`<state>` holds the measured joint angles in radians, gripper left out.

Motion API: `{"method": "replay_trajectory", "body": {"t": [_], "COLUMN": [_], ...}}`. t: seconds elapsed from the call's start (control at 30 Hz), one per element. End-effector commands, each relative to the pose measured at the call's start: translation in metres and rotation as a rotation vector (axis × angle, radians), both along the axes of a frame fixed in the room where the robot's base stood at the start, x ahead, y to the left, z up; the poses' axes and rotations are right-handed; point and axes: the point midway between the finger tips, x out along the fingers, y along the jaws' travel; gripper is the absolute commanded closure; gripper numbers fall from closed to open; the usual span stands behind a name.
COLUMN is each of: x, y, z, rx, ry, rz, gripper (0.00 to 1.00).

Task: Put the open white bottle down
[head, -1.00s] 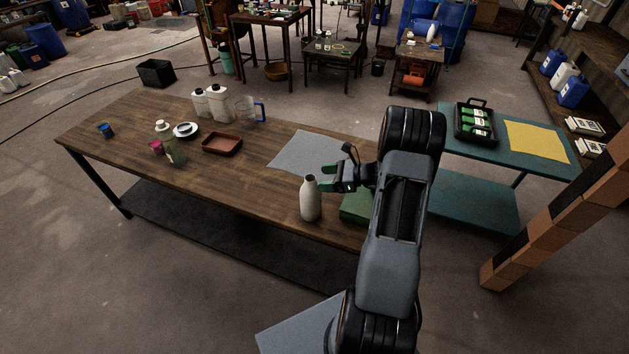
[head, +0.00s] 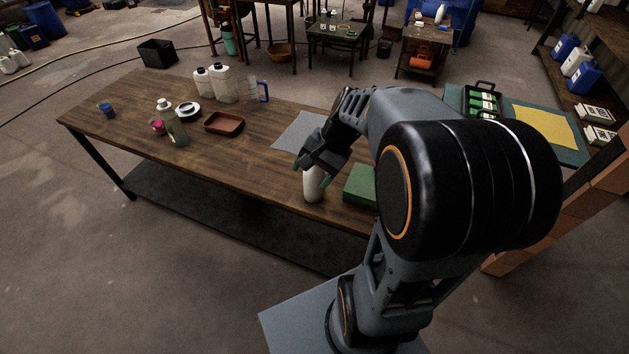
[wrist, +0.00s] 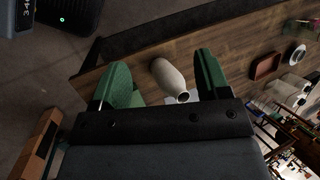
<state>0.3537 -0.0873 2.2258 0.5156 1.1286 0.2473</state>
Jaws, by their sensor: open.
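The open white bottle (head: 313,189) stands upright on the wooden table (head: 240,165), near its front edge. My gripper (head: 312,173) is open, tilted down over the bottle's top. In the wrist view its two green fingers (wrist: 161,68) are spread wide, with a gap on each side of the bottle.
A green block (head: 360,186) lies close to the bottle's right. A grey sheet (head: 299,131) lies behind it. A brown tray (head: 224,123), a greenish bottle (head: 177,133) and white containers (head: 220,84) stand farther left.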

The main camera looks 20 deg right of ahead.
Motion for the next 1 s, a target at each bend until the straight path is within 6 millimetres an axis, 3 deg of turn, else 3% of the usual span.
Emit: {"method": "replay_trajectory", "body": {"t": [0.03,0.2,0.4,1.0], "x": [-0.013,-0.045,-0.063,-0.068], "y": [0.011,0.025,0.030,0.030], "z": [0.010,0.029,0.042,0.047], "rx": [-0.095,-0.371,-0.565,-0.635], "ry": [-0.067,-0.263,-0.415,-0.467], "rz": [0.115,0.437,0.660,0.735], "gripper": [0.31,0.31,0.31,0.31]}}
